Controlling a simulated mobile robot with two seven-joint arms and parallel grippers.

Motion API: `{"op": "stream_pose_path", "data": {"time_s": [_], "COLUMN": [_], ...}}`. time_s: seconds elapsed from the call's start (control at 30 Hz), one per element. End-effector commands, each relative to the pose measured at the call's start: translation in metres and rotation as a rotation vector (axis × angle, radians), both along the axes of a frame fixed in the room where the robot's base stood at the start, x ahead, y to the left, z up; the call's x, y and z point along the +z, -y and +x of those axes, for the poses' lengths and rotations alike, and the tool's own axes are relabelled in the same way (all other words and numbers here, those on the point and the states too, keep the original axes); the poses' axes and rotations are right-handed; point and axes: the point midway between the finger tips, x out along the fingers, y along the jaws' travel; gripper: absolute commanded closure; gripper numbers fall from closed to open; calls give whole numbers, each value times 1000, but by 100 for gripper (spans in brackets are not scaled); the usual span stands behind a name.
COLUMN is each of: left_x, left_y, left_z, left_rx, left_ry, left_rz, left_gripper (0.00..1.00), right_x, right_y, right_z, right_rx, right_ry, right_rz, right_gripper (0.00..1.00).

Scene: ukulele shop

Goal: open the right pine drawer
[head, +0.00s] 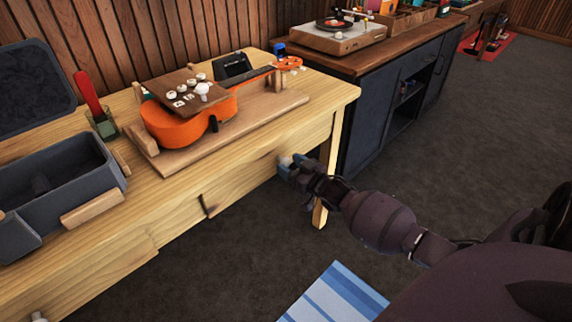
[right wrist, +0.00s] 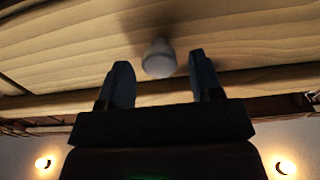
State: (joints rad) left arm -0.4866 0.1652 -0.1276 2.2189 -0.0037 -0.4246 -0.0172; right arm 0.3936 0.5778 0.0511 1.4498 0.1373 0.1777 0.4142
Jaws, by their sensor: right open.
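The pine workbench (head: 330,88) crosses the left half of the head view. The right pine drawer (head: 250,168) is the pale wooden front under its top, and it looks shut. My right gripper (head: 287,163) is at the right part of that front. In the right wrist view a pale round knob (right wrist: 158,58) sticks out from the wood. The open fingers of my right gripper (right wrist: 161,82) stand on either side of the knob, with gaps showing on both sides. My left gripper is not in view.
An orange ukulele (head: 180,125) lies on a wooden board on the bench, beside a grey open case (head: 60,170). A dark cabinet (head: 385,105) with a turntable stands right of the bench.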

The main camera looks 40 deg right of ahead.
Motion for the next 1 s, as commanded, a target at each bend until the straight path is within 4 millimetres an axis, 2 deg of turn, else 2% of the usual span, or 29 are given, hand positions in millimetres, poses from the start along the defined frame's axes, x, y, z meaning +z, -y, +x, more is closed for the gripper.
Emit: {"op": "stream_pose_path", "data": {"time_s": [0.2,0.5,0.87,0.9,1.0], "left_x": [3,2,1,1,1], "left_y": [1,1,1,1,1], "left_z": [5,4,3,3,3], "left_rx": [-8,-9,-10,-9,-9], "left_ry": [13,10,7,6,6], "left_rz": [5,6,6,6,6], "left_gripper": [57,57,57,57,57], "right_x": [0,1,0,0,0], "right_y": [-1,-1,-1,-1,-1], "right_z": [12,13,13,12,12], "right_rx": [0,0,0,0,0], "right_ry": [0,1,0,0,0], "right_rz": [-1,-1,-1,-1,-1], "right_gripper": [41,42,97,100,100]}}
